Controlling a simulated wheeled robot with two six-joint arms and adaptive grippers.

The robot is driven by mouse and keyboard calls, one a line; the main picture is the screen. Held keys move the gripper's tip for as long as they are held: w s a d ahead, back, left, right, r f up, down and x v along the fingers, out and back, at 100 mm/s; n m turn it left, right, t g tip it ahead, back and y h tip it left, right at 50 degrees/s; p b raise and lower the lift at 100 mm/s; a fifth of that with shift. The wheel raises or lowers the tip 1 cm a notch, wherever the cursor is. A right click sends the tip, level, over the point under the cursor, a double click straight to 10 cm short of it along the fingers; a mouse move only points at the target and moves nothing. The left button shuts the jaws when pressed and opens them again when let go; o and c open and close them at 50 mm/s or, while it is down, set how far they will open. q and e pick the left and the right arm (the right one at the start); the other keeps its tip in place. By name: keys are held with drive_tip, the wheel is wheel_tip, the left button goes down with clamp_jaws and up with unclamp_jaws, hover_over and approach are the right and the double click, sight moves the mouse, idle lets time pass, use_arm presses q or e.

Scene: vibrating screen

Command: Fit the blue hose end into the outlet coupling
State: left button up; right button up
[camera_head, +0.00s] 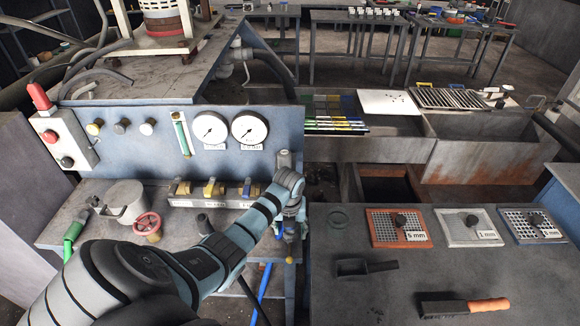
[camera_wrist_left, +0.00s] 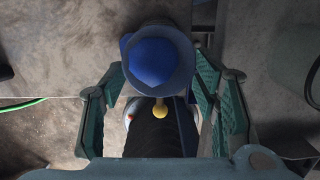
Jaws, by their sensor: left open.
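My left gripper (camera_head: 290,226) is at the right end of the blue panel's bench, with its wrist hiding much of what is beneath. In the left wrist view my left gripper (camera_wrist_left: 162,82) is open, its green-padded fingers either side of a grey round fitting, probably the outlet coupling (camera_wrist_left: 178,30). A blue rounded piece, likely the blue hose end (camera_wrist_left: 152,64), shows at that fitting; I cannot tell how deeply it sits. A yellow knob (camera_wrist_left: 160,108) is just below. Blue hose (camera_head: 264,281) hangs below the bench in the head view. My right gripper is not in view.
A red handwheel (camera_head: 147,224) is further left. The grey table (camera_head: 350,300) at right holds mesh screens (camera_head: 400,228), a black scoop (camera_head: 366,268) and an orange-handled brush (camera_head: 463,307).

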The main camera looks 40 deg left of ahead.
use_arm(q)
wheel_tip(320, 180, up, 11)
drive_tip(key=s, duration=0.1)
drive_tip(key=shift+d+f, duration=0.15)
drive_tip(key=shift+d, duration=0.2)
drive_tip(key=shift+s, duration=0.1)
